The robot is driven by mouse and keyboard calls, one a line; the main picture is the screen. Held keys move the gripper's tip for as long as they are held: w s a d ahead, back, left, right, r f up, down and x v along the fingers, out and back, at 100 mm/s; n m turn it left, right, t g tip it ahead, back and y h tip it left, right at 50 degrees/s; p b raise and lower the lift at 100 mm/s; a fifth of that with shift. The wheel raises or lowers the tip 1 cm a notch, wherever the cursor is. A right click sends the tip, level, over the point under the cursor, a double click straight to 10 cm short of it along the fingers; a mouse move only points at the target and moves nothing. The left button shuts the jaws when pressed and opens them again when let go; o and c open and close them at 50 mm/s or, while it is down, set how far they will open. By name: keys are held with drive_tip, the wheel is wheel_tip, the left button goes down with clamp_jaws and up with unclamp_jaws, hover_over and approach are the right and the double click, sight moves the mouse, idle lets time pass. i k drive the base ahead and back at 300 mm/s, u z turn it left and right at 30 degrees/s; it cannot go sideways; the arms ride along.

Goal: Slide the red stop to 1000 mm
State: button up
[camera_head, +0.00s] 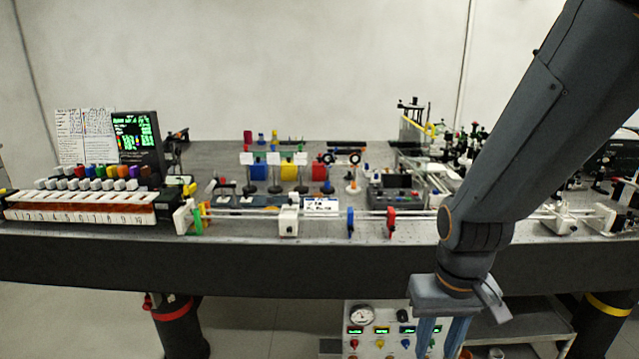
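The red stop (391,222) is a small upright piece on the long rail (325,215) along the front of the bench. It stands right of a similar blue stop (350,222). Any scale marks on the rail are too small to read. My gripper (441,338) hangs below the bench's front edge, lower and to the right of the red stop and apart from it. Its two bluish fingers point down with a gap between them, and nothing shows held. The fingertips run close to the bottom of the picture. My arm hides part of the rail right of the red stop.
A white carriage (288,221) and a green piece (196,219) also sit on the rail, left of the blue stop. White blocks (560,222) stand at its right. Optics crowd the bench behind. A gauge panel (375,325) stands below, near my gripper.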

sight(390, 213)
drive_tip(key=k, duration=1.05)
drive_tip(key=u, duration=1.1)
drive_tip(key=i, duration=1.55)
drive_tip(key=z, duration=0.8)
drive_tip(key=i, duration=0.4)
drive_tip(key=z, duration=0.3)
